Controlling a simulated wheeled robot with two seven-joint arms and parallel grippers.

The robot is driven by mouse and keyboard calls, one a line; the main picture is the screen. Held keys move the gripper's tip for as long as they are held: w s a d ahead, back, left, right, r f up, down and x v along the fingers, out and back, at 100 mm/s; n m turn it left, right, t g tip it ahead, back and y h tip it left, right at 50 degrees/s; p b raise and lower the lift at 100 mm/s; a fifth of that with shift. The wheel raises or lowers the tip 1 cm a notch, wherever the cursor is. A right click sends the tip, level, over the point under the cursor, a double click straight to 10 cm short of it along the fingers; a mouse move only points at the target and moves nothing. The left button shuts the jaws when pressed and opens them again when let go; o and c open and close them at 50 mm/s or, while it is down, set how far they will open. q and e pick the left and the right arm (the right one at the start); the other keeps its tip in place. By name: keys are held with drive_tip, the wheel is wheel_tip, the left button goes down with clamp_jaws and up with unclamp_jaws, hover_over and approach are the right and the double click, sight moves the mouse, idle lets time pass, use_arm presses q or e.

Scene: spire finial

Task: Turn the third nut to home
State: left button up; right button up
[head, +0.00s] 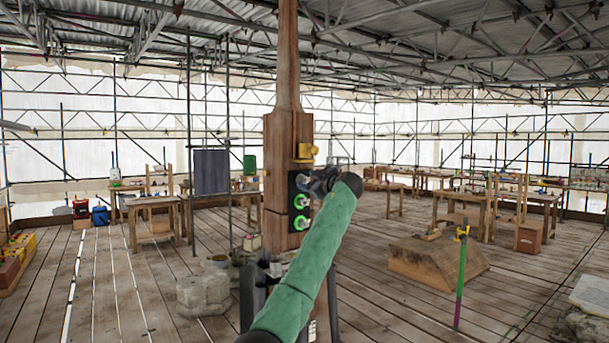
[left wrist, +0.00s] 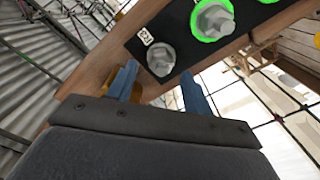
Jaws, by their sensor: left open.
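A black panel (head: 292,207) is fixed to the wooden post, with a column of grey hex nuts. In the left wrist view one grey nut (left wrist: 160,58) has no green ring and a small white tag (left wrist: 146,36) beside it. The neighbouring nut (left wrist: 213,18) has a bright green ring. In the head view two green-ringed nuts show, the middle (head: 302,201) and the bottom (head: 301,223); the top of the panel is partly hidden by my gripper. My left gripper (head: 322,180) is open, its blue fingers (left wrist: 158,76) on either side of the unringed nut's line, apparently short of it.
A yellow fitting (head: 306,152) sits on the post just above the panel. The tall wooden post (head: 288,120) rises through the scene. Stone blocks (head: 203,295) stand on the floor left of it. Workbenches (head: 470,210) and a wooden ramp-like block (head: 437,262) are off to the right.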

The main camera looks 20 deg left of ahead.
sight(302, 180)
use_arm(q)
drive_tip(key=shift+p+x, duration=0.7)
drive_tip(key=shift+x, duration=0.75)
drive_tip(key=shift+f, duration=0.1)
drive_tip(key=c, duration=1)
